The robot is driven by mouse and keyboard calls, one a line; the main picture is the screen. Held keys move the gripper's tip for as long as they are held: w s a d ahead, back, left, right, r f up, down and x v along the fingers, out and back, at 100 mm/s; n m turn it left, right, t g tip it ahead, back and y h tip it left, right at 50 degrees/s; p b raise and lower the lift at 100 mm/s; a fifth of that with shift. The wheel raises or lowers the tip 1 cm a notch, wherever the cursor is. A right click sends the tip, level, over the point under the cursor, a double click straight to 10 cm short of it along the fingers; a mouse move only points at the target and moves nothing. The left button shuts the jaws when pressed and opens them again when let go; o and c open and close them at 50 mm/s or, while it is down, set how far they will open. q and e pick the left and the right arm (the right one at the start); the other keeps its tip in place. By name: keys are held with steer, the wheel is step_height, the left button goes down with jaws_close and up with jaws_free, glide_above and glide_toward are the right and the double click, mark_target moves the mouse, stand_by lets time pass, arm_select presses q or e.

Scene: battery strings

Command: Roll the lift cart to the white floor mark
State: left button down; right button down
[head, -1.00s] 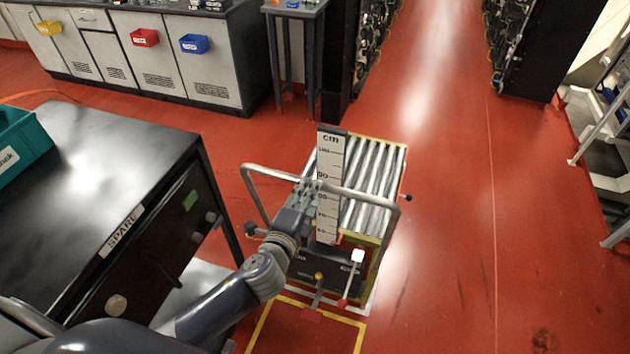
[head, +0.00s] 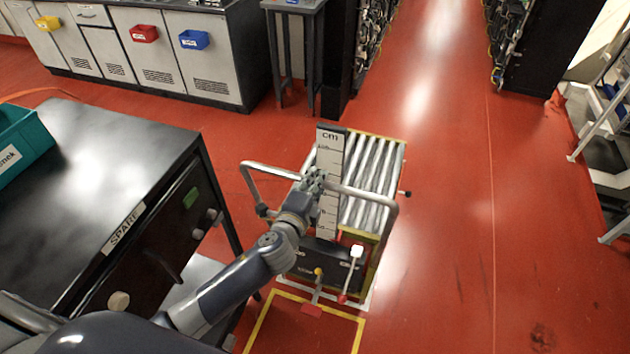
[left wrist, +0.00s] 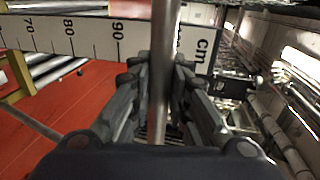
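The lift cart (head: 374,180) stands on the red floor with a roller top, a bent grey handle bar (head: 372,195) and an upright cm scale (head: 329,160). My left gripper (head: 315,181) is at the middle of the handle bar. In the left wrist view the bar (left wrist: 165,60) runs between the fingers of my left gripper (left wrist: 163,75), which are closed around it. My right gripper is out of view.
A yellow floor outline (head: 303,328) lies just on the near side of the cart. A black SPARE cabinet (head: 105,165) stands close on the left. A small table (head: 293,8) and dark racks stand behind. The floor aisle (head: 445,190) on the right is clear.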

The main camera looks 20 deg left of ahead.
arm_select(q)
steer(key=shift+w, duration=0.1)
steer(key=shift+w+r, duration=0.15)
steer(key=shift+w, duration=0.45)
steer(key=shift+w+r, duration=0.15)
steer(key=shift+w, duration=0.4)
steer(key=shift+w+d+f, duration=0.1)
steer(key=shift+w+f, duration=0.15)
steer(key=shift+w, duration=0.25)
steer(key=c, duration=1.8)
jaws_free()
steer(key=shift+w+f, duration=0.1)
steer(key=shift+o, duration=1.4)
steer(key=s+r, duration=0.2)
steer(key=s, duration=1.1)
steer(key=shift+a+r, duration=0.25)
steer(key=shift+r, duration=0.1)
steer(key=shift+w, duration=0.1)
